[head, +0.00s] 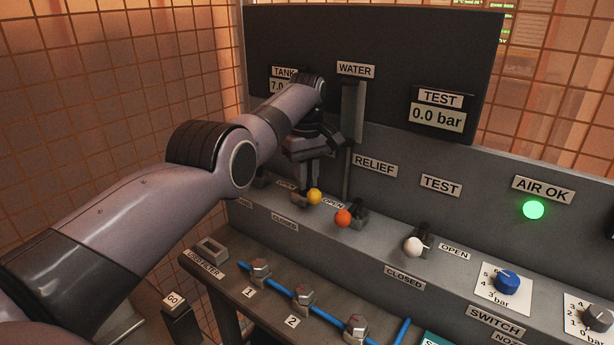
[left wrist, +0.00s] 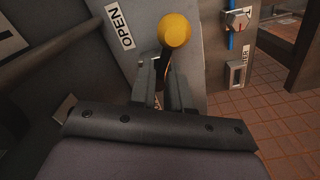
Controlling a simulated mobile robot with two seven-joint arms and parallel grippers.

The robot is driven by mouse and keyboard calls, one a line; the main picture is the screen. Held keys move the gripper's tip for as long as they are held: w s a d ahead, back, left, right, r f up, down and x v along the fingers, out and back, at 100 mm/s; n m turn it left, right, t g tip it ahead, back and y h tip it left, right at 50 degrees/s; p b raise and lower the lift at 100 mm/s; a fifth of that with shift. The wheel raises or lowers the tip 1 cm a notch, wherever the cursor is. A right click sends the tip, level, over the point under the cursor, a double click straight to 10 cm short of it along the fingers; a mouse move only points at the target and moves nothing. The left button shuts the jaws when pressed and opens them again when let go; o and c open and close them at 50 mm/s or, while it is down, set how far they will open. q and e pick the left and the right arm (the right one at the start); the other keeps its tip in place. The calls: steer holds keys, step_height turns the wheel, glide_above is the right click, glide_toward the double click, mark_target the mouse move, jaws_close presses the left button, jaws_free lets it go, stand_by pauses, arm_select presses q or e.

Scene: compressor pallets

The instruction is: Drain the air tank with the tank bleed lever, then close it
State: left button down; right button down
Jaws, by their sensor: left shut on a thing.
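A lever with a yellow ball knob (head: 314,196) stands on the panel ledge; the knob also shows in the left wrist view (left wrist: 174,29). My left gripper (head: 307,186) points down at this lever. In the left wrist view its fingers (left wrist: 163,84) are shut around the dark lever stem below the knob. An OPEN label (left wrist: 119,26) lies left of the lever there. The lever's own name label is not readable. The TANK display (head: 279,86) shows 7.0, its right part hidden by my arm. My right gripper is not in view.
An orange-knobbed lever (head: 343,218) and a white-knobbed lever (head: 413,246) stand to the right along the ledge. Blue (head: 507,281) and grey (head: 597,317) dials are farther right. A lower shelf carries several valves on a blue hose. The AIR OK lamp (head: 533,210) glows green.

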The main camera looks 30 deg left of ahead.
arm_select(q)
steer(key=shift+w+a+n, duration=0.1)
steer(key=shift+w+n, duration=0.05)
steer(key=shift+n, duration=0.75)
steer(key=shift+w+n, duration=0.1)
steer(key=shift+n, duration=0.8)
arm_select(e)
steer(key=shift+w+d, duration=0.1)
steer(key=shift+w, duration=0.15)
arm_select(q)
steer(key=shift+w+n, duration=0.1)
steer(key=shift+n, duration=0.7)
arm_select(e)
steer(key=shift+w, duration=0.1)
arm_select(q)
steer(key=c, duration=1.2)
jaws_free()
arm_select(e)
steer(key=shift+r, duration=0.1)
